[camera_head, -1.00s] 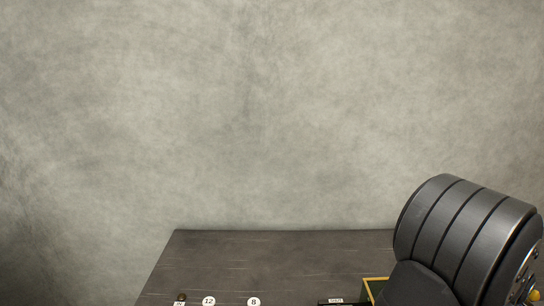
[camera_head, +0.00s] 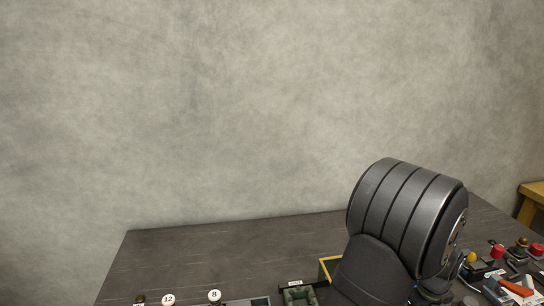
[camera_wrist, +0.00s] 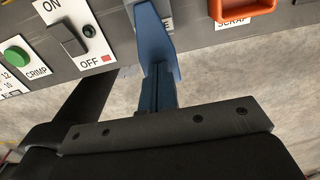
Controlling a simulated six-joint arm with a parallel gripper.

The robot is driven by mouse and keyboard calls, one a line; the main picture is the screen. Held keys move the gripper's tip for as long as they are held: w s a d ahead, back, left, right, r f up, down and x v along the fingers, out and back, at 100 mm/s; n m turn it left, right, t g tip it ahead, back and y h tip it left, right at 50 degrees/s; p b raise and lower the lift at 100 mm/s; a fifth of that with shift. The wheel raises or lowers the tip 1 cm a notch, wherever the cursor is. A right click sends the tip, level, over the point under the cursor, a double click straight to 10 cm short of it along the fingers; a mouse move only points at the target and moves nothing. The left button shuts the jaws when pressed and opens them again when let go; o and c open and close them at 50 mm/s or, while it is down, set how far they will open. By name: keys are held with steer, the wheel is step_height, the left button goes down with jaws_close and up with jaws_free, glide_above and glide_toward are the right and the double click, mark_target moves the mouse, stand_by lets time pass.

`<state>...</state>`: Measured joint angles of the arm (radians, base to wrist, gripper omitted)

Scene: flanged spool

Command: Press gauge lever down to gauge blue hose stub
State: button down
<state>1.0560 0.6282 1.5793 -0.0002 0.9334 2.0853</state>
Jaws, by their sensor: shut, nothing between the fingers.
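My gripper (camera_wrist: 150,32) shows in the wrist view with blue fingers closed together and nothing held between them. Its fingertips are at the top of the picture, in front of a grey panel (camera_wrist: 195,35), between an on/off rocker switch and an orange handle-like part. I cannot tell whether they touch the panel. I cannot make out the gauge lever or the blue hose stub in either view. In the head view my black arm link hides part of the table, and the gripper does not show.
The wrist view shows the rocker switch (camera_wrist: 68,39), a green CRIMP button (camera_wrist: 17,56) and the orange part (camera_wrist: 243,10) marked SCRAP. In the head view, round tags (camera_head: 168,299) stand at the table's (camera_head: 200,255) front. Red-topped controls (camera_head: 497,251) crowd the right. The back is clear.

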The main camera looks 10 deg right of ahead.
steer(key=shift+f, duration=0.9)
steer(key=shift+r, duration=4.05)
steer(key=shift+f, duration=0.1)
